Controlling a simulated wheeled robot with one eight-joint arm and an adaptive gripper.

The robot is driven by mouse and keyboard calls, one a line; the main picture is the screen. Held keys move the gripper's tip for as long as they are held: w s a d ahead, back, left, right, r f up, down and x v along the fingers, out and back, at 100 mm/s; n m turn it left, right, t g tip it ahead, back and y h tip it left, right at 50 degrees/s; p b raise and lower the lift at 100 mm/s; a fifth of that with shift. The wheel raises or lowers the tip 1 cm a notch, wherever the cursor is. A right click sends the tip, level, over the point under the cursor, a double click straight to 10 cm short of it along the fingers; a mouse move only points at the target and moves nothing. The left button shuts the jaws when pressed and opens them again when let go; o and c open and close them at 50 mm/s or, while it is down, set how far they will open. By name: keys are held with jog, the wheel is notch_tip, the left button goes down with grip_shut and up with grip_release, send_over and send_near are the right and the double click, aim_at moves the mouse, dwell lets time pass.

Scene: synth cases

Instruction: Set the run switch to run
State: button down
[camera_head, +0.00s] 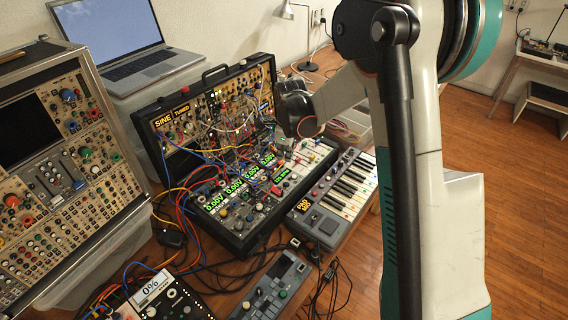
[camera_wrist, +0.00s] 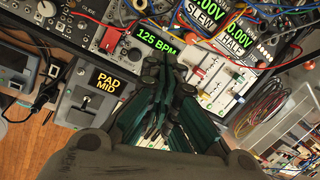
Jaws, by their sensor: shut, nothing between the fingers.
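The black synth case (camera_head: 240,245) stands open on the table, with a sloped panel of modules and a flatter front row. A green "125 BPM" display (camera_wrist: 155,42) lights one front-row module, with a red-topped part (camera_wrist: 110,40) beside it. I cannot make out which small control is the run switch, or its position. My gripper (camera_wrist: 152,75) is shut and empty. In the wrist view its dark fingers lie over the panel just below the BPM display and hide part of it. In the head view my gripper (camera_head: 292,105) hangs over the right part of the case; contact cannot be told.
A small keyboard (camera_head: 345,190) with a "PAD MID" display lies right of the case. Patch cables (camera_head: 180,190) loop over the modules. A second synth case (camera_head: 60,150) stands left, a laptop (camera_head: 120,45) behind. A small grey box (camera_head: 272,288) and loose cables lie in front.

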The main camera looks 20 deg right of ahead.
aim_at(283, 175)
jog(key=b+x, duration=0.2)
jog(key=x, duration=0.7)
jog(key=shift+f+b, duration=0.2)
jog(key=shift+b, duration=0.2)
jog(key=shift+w+a+r+g+h, duration=0.25)
jog(key=shift+w+r+g+h, duration=0.15)
jog(key=shift+g+h, duration=0.45)
jog(key=shift+w+a+r+g+p, duration=0.1)
jog(key=shift+g+p, duration=0.15)
jog(key=shift+p, duration=0.05)
jog(key=shift+w+a+r, duration=0.35)
jog(key=shift+w, duration=0.2)
jog(key=shift+r, duration=0.15)
jog(key=shift+r+p, duration=0.5)
jog(key=shift+r, duration=0.15)
